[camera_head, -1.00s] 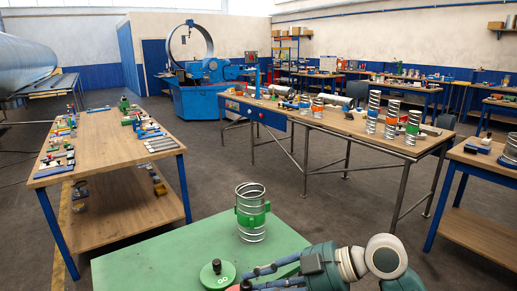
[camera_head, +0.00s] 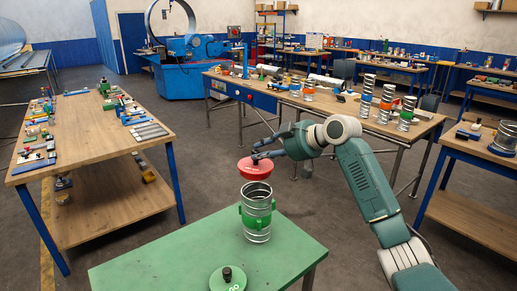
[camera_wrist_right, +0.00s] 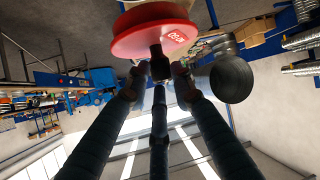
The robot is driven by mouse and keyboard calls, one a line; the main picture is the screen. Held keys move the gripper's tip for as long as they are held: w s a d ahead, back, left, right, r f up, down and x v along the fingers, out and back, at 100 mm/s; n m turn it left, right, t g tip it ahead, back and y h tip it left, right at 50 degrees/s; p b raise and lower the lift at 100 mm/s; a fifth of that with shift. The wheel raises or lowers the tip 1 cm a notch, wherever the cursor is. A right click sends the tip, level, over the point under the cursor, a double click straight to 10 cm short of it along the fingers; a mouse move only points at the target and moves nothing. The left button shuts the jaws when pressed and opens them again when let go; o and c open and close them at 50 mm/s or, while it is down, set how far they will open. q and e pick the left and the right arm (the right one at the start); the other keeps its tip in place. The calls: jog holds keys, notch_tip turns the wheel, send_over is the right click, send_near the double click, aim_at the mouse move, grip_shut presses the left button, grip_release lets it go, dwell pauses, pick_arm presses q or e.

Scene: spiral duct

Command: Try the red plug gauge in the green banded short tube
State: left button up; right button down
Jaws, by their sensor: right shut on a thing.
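The red plug gauge (camera_head: 255,173) is a wide red disc with a short dark handle. My right gripper (camera_head: 260,157) is shut on that handle and holds the gauge in the air. In the head view the gauge shows just above the green banded short tube (camera_head: 257,229), apart from it. The tube is a ribbed metal cylinder with a green band, upright on the green table, its open top visible. In the right wrist view, the fingers (camera_wrist_right: 160,72) close around the handle below the red disc (camera_wrist_right: 153,38). My left gripper is out of view.
A green gauge (camera_head: 230,281) marked GO lies on the green table (camera_head: 145,268) in front of the tube. A wooden bench (camera_head: 95,138) with small parts stands left. A long bench (camera_head: 335,112) with several banded tubes stands behind. The green table's left part is clear.

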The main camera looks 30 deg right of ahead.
aim_at(266, 174)
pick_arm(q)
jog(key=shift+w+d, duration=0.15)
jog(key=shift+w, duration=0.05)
pick_arm(e)
jog(key=shift+s+r, duration=0.15)
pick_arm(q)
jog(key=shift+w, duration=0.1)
pick_arm(e)
jog(key=shift+f, duration=0.4)
jog(key=shift+f+b, duration=1.8)
jog(key=shift+f, duration=1.1)
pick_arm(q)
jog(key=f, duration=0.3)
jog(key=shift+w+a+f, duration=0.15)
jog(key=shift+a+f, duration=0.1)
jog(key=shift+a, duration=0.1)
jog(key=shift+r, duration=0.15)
pick_arm(e)
jog(key=shift+s, duration=0.15)
jog(key=shift+s+a+r, duration=0.1)
jog(key=shift+s+r, duration=0.05)
jog(key=shift+s, duration=0.55)
jog(key=shift+s+a+r, duration=0.1)
jog(key=shift+s, duration=0.55)
